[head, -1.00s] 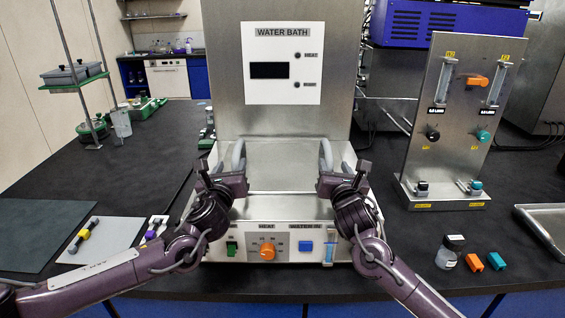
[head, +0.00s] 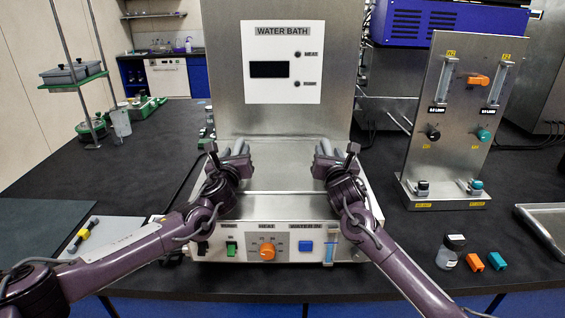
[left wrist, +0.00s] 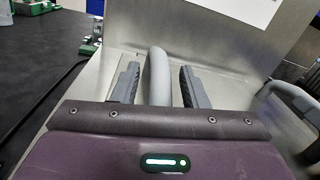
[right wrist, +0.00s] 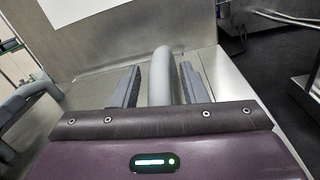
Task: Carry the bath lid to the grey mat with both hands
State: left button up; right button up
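The steel bath lid (head: 283,156) lies flat on the water bath, with a grey loop handle at each side. My left gripper (head: 238,152) is open, with its fingers on either side of the left handle (left wrist: 158,77); gaps show between handle and fingers. My right gripper (head: 326,151) is open around the right handle (right wrist: 161,77) in the same way. A dark grey mat (head: 38,228) lies at the far left of the bench.
The bath's upright panel (head: 225,80) stands behind the lid. A steel valve stand (head: 445,150) is to the right. A bottle (head: 450,253) and small orange and teal blocks lie front right.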

pick_arm(q)
grip_shut()
pick_arm(e)
grip_shut()
pick_arm(q)
jog(key=shift+f, duration=0.1)
dwell(0.8)
